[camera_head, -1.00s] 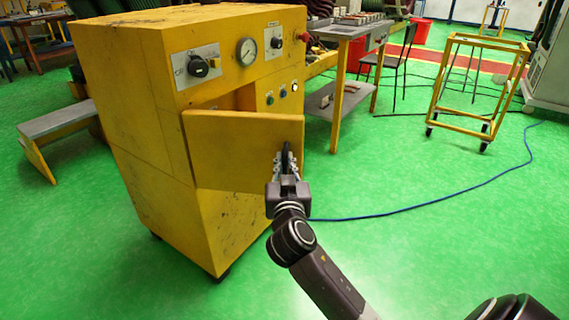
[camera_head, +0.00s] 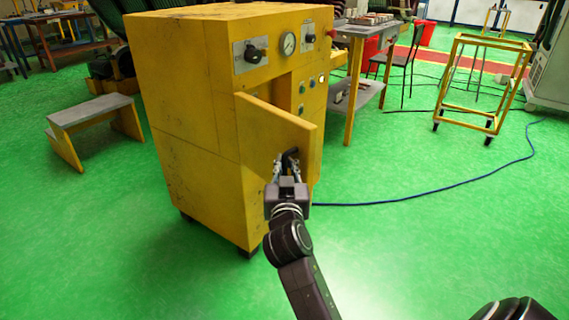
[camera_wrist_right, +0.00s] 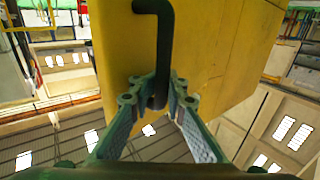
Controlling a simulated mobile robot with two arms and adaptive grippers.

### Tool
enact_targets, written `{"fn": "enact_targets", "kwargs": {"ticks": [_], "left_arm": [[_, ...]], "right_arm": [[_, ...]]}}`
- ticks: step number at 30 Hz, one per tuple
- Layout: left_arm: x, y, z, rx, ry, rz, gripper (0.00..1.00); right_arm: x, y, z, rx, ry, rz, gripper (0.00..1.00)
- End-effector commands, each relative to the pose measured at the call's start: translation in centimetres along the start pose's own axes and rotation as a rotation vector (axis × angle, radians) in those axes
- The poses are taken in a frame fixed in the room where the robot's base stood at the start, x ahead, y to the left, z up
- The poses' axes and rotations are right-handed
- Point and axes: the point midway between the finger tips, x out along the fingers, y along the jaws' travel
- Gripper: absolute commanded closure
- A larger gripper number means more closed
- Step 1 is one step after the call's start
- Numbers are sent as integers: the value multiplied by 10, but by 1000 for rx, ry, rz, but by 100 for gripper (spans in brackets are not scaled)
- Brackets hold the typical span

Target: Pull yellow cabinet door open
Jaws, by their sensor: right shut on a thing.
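The yellow cabinet (camera_head: 200,130) stands left of centre in the head view. Its yellow door (camera_head: 268,128) is partly open, hinged at its left side and swung out towards me. My right gripper (camera_head: 284,166) is at the door's free right side, shut on the black door handle (camera_head: 292,153). In the right wrist view the handle (camera_wrist_right: 160,45) is a bent black bar on the yellow door (camera_wrist_right: 222,50), and its lower end sits between the fingertips (camera_wrist_right: 158,98). My left gripper is out of view.
A grey-topped step (camera_head: 95,112) stands on the green floor left of the cabinet. A table (camera_head: 360,40) stands behind it at the right, with a chair (camera_head: 408,70) beside it. A yellow wheeled frame (camera_head: 485,80) and a blue cable (camera_head: 440,190) are further right. The front floor looks clear.

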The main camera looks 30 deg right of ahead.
Motion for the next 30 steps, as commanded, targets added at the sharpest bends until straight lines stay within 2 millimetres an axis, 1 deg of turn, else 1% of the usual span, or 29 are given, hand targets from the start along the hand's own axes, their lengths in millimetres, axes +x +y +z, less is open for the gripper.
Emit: {"fn": "enact_targets", "kwargs": {"ticks": [1, 16, 17, 21, 30], "left_arm": [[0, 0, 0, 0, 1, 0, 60], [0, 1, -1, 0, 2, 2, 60], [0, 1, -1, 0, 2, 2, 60], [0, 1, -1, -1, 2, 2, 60], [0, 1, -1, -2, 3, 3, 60]], "right_arm": [[0, 3, 4, -5, -9, 8, 100], [0, 3, 6, -7, -12, 9, 100], [0, 3, 6, -7, -12, 9, 88], [0, 2, 5, -5, -10, 7, 72], [0, 1, 0, -2, -4, 3, 72]]}}
